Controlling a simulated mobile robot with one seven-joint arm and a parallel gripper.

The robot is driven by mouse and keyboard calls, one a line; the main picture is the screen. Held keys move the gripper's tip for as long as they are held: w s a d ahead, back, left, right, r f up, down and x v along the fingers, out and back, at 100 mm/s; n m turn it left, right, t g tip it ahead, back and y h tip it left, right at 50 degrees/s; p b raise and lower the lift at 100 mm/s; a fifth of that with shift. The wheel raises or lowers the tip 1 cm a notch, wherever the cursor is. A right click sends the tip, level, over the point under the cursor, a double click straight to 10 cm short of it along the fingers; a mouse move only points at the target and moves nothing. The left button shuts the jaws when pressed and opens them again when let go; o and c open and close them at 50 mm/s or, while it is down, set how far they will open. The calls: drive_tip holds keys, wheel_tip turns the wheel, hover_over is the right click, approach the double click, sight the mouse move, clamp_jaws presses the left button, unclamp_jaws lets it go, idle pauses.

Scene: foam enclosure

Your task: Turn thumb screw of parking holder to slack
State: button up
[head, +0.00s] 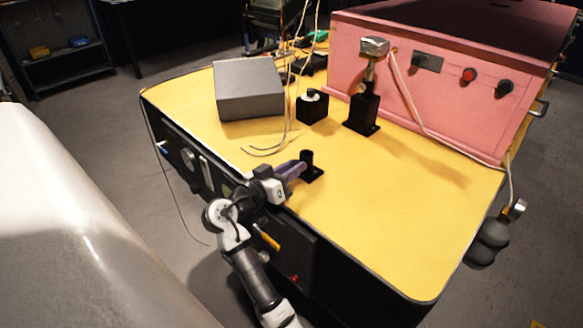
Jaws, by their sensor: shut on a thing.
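A small black holder (314,173) with a short upright tube on a flat base stands on the yellow table top near its front edge; I take it for the parking holder. My gripper (301,167) reaches in from the left, low over the table, with its purple-grey fingers at the side of the holder's tube. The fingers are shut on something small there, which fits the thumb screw. The screw itself is hidden by the fingers, and its turn position cannot be seen.
The yellow table top (400,215) is clear to the right. Behind stand a grey box (248,88), a black block (313,108) with a round top, and a black stand (362,112) with a metal head. Loose wires (268,150) hang near the grey box. A pink enclosure (440,75) closes the back.

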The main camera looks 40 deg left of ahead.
idle(0.3)
drive_tip(key=o, duration=1)
drive_tip(key=s+b, duration=0.1)
drive_tip(key=s, duration=0.3)
drive_tip(key=s+b, duration=0.1)
drive_tip(key=s, duration=0.4)
drive_tip(key=s+a+b, duration=0.1)
drive_tip(key=s, duration=0.4)
drive_tip(key=shift+b, duration=0.4)
